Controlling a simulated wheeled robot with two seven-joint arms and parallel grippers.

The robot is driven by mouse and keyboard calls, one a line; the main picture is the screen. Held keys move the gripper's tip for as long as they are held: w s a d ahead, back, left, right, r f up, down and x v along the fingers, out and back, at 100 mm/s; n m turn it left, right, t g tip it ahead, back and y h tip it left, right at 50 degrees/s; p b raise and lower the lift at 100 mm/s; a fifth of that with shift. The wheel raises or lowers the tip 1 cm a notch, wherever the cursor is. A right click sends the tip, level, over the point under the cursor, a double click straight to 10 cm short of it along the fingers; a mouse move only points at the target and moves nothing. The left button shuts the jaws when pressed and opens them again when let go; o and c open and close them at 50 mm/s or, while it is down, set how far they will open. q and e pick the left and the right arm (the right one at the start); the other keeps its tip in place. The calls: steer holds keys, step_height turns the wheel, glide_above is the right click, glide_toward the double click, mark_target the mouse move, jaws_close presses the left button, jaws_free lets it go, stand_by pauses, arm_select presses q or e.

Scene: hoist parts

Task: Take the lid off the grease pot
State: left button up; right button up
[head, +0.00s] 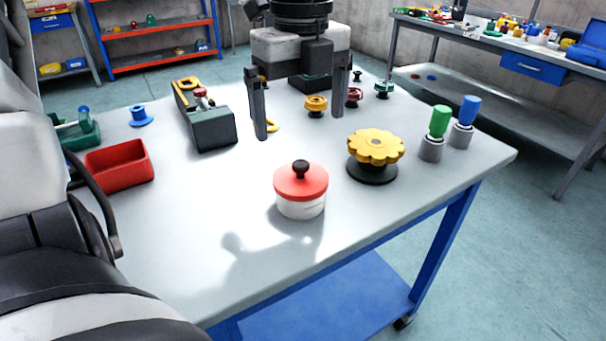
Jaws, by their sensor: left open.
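The grease pot (300,207) is a small white pot standing upright near the front middle of the table in the head view. Its red lid (294,184) with a black knob (301,168) sits on top. My left gripper (300,126) is open and empty, pointing down, with its two fingers wide apart. In the picture it is above and behind the pot, apart from the lid. Part of the tabletop behind the gripper is hidden. My right gripper does not show.
A yellow scalloped knob on a dark base (376,148) stands right of the pot. Green (440,121) and blue (468,109) handled pieces stand further right. A red tray (119,166) and dark toolbox (205,122) lie left. The table (190,240) is clear left of the pot.

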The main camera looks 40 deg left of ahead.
mark_target(302, 164)
arm_select(q)
step_height(302, 164, down, 10)
steer(key=shift+s+d+r, duration=0.1)
stand_by(0.4)
steer(key=c, duration=0.9)
